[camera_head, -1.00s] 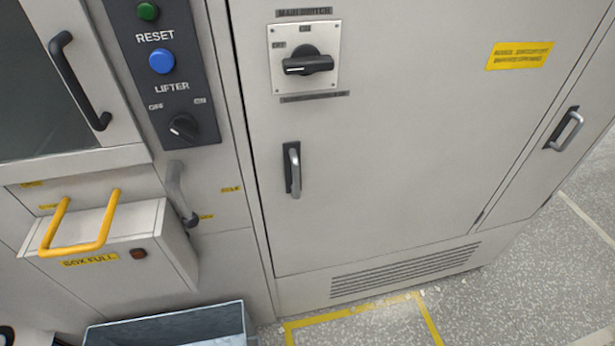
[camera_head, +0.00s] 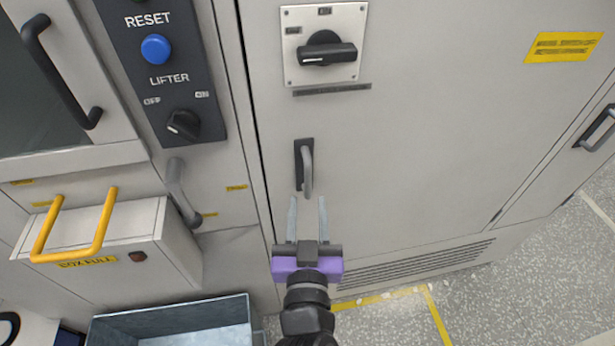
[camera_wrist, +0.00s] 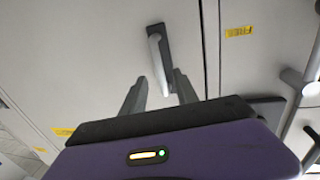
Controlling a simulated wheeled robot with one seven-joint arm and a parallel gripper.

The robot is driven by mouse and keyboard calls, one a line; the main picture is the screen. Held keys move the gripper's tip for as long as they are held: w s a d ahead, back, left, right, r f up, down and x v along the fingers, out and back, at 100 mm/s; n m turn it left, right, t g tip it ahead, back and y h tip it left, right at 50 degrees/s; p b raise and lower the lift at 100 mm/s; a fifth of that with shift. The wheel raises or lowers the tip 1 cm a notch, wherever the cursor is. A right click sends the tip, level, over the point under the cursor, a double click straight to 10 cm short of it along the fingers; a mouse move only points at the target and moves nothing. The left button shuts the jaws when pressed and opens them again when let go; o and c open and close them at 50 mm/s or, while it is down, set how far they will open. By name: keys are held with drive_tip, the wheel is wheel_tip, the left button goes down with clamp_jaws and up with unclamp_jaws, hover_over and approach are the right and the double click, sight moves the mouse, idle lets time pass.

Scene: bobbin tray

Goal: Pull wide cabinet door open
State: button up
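The wide cabinet door (camera_head: 400,150) is a light grey panel that looks shut in the head view. Its grey bar handle (camera_head: 307,168) stands upright on a dark plate near the door's left edge. My gripper (camera_head: 307,204) is open, with its two fingers pointing up at the handle from just below. In the wrist view the handle (camera_wrist: 160,60) lies ahead, its near end roughly between my gripper's fingertips (camera_wrist: 159,84). Whether the fingers touch the handle I cannot tell.
A black rotary main switch (camera_head: 327,54) is above the handle. A narrower door with its own handle (camera_head: 597,129) is at right. At left are a box with a yellow handle (camera_head: 75,250), a grey lever (camera_head: 181,192) and an open bin (camera_head: 170,322) on the floor.

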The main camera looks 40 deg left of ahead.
sight(308, 185)
drive_tip(key=p+x, duration=0.1)
drive_tip(key=x, duration=0.5)
drive_tip(key=shift+w+a, duration=0.25)
drive_tip(key=shift+w, duration=0.1)
clamp_jaws()
idle(1.1)
